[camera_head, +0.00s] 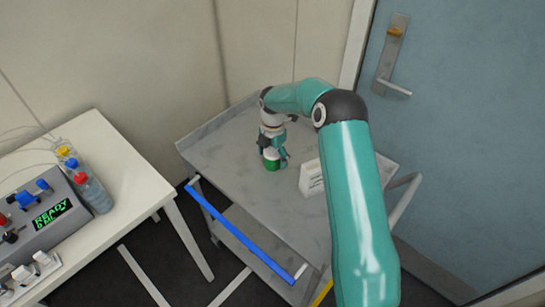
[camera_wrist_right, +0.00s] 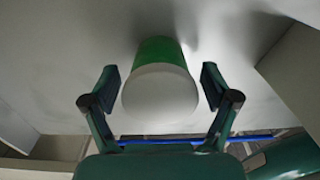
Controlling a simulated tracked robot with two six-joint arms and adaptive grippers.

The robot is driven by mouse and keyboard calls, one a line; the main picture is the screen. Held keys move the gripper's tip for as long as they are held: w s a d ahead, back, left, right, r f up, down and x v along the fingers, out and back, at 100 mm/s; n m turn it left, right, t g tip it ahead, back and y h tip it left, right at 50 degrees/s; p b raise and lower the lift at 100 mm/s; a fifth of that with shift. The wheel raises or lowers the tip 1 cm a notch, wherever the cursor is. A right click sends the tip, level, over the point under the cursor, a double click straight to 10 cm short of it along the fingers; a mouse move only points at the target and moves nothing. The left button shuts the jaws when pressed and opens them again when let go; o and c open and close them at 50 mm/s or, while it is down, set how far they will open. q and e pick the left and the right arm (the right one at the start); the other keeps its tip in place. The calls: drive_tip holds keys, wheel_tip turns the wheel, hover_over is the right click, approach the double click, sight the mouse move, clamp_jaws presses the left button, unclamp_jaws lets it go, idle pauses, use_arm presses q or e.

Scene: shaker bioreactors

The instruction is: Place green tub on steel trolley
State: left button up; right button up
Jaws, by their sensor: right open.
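In the right wrist view the tub (camera_wrist_right: 158,50) shows a green body and a pale round top, and lies between the two fingers of my right gripper (camera_wrist_right: 160,82). The fingers are open, with a visible gap on each side of the tub. In the head view the gripper hides part of the tub. My left gripper is not in view.
A white box (camera_head: 311,178) stands on the trolley, right of the tub. A white table (camera_head: 135,200) at left bears a grey device with a green display (camera_head: 52,213) and capped bottles (camera_head: 93,190). A wall is behind, a blue door (camera_head: 465,130) at right. The trolley's left part is clear.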

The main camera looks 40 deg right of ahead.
sight(273, 150)
wheel_tip(273, 150, up, 12)
drive_tip(key=shift+f+b, duration=0.1)
drive_tip(key=shift+b, duration=0.4)
idle(0.3)
